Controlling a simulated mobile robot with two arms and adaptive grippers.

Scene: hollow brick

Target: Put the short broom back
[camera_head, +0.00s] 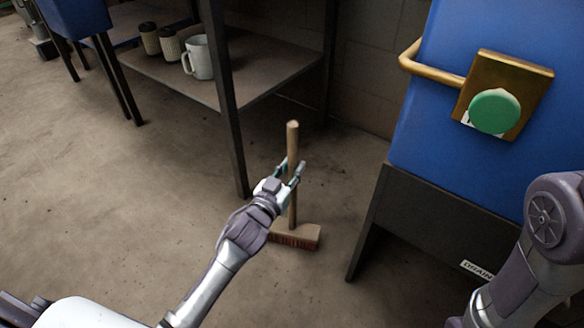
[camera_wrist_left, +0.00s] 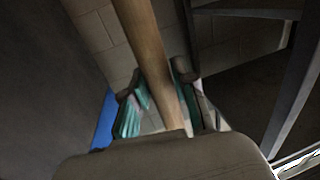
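The short broom has a pale wooden handle (camera_head: 293,138) and a wooden head with reddish bristles (camera_head: 295,236). It is upright between the metal shelf and the blue cabinet, its head at floor level or very close to it. My left gripper (camera_head: 292,168) is at the handle's middle, one finger on each side. In the left wrist view the handle (camera_wrist_left: 150,50) runs between the fingers (camera_wrist_left: 158,92), with a gap beside it, so they look open around it. My right arm shows at the right edge; its gripper is out of view.
A metal shelf (camera_head: 270,72) with a white mug (camera_head: 199,57) and two cups (camera_head: 160,42) stands behind, its leg left of the broom. A blue cabinet (camera_head: 430,110) with a green button (camera_head: 494,111) and brass rail stands right. The floor (camera_head: 110,200) at left is clear.

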